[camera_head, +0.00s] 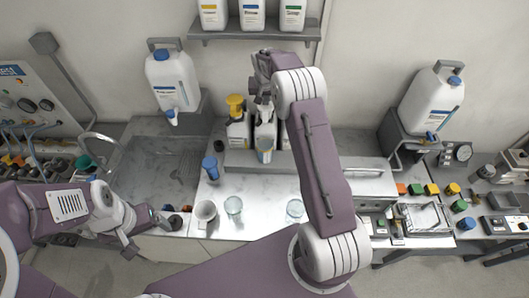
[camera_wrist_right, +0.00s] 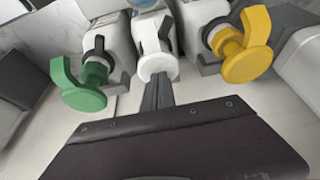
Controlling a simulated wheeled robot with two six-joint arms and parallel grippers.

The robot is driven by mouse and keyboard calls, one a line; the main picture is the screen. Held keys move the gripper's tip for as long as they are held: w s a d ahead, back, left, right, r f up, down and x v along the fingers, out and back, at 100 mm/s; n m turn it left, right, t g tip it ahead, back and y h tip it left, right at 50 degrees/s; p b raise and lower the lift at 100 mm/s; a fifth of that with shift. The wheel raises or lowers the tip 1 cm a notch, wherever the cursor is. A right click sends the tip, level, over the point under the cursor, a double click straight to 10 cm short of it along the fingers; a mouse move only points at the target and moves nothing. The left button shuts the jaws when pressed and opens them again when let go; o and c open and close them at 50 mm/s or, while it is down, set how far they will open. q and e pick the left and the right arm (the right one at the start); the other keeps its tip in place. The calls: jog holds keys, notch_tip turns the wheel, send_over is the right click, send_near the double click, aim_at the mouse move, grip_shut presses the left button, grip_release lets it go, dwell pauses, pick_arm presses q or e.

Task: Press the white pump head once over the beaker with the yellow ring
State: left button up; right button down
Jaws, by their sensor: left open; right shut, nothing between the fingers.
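The white pump head (camera_wrist_right: 157,62) is between the green and yellow ones in the right wrist view. Its bottle (camera_head: 265,132) stands on the back riser in the head view. My right gripper (camera_head: 264,90) is shut and empty above it; in the wrist view its closed fingertips (camera_wrist_right: 158,90) are at the white head, but I cannot tell if they touch. A clear beaker (camera_head: 265,156) appears in front of the white-pump bottle; its ring colour is too small to be sure of. My left gripper (camera_head: 160,220) is open at the counter's front left, away from the pumps.
The yellow pump (camera_head: 236,105) and green pump (camera_wrist_right: 84,96) flank the white one closely. Clear beakers (camera_head: 234,206) (camera_head: 295,209), a whitish cup (camera_head: 205,211) and a blue-capped bottle (camera_head: 210,168) stand on the counter. A sink (camera_head: 155,170) lies left.

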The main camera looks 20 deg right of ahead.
jog(key=shift+s+f, duration=0.1)
jog(key=shift+s, duration=0.05)
notch_tip(320, 180, up, 4)
jog(key=p, duration=0.3)
jog(key=shift+f, duration=0.15)
jog(key=shift+r, duration=0.35)
jog(key=shift+r+p, duration=0.15)
jog(key=shift+p, duration=0.2)
notch_tip(320, 180, up, 6)
jog(key=p, duration=0.4)
jog(key=shift+p, duration=0.4)
